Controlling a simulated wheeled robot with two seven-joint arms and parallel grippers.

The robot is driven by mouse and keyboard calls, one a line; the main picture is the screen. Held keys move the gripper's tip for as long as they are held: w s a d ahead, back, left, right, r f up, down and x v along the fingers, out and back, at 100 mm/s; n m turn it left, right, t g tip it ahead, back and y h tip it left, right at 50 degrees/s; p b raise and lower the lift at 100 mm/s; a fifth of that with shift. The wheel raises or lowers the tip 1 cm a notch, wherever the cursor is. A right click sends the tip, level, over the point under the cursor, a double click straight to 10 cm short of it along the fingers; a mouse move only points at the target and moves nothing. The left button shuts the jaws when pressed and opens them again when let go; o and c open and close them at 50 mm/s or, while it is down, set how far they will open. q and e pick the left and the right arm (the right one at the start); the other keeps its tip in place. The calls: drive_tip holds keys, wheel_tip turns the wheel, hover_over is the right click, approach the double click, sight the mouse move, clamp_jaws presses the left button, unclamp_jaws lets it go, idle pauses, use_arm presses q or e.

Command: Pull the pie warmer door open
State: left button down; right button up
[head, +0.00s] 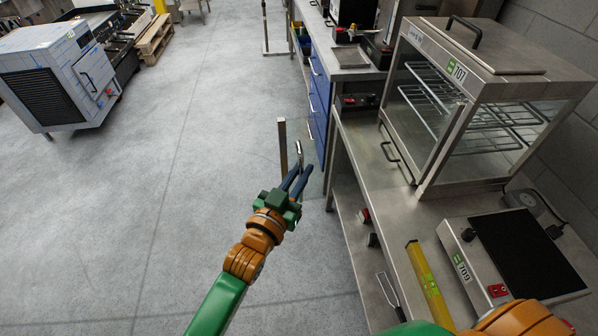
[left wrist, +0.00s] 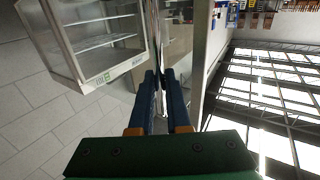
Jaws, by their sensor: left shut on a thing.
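The pie warmer (head: 487,75) is a steel and glass cabinet with wire racks, labelled 707, on the bench at right. It also shows in the left wrist view (left wrist: 95,50), at the upper left. My left gripper (head: 300,172) is well to the left of the cabinet, over the aisle. Its blue fingers are shut on a slim silver bar (head: 299,149), which looks like the door handle. An upright metal strip (head: 283,145) beside it looks like the edge of the swung-out glass door. The glass itself is hard to make out. My right gripper is not in view.
The steel bench (head: 395,215) holds a yellow level (head: 428,285) and a flat black-topped unit (head: 525,255) labelled 709. Blue drawers (head: 319,95) stand beyond. The grey floor (head: 190,150) at left is open, with a wrapped steel appliance (head: 85,75) further off.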

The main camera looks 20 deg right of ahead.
use_arm(q)
drive_tip(key=c, duration=0.9)
unclamp_jaws()
drive_tip(key=shift+d, duration=0.15)
drive_tip(key=shift+s+a, duration=0.25)
drive_tip(key=shift+a, duration=0.05)
drive_tip(key=v, duration=0.6)
drive_tip(key=shift+s+b, duration=0.2)
drive_tip(key=shift+b, duration=0.1)
drive_tip(key=shift+a, duration=0.1)
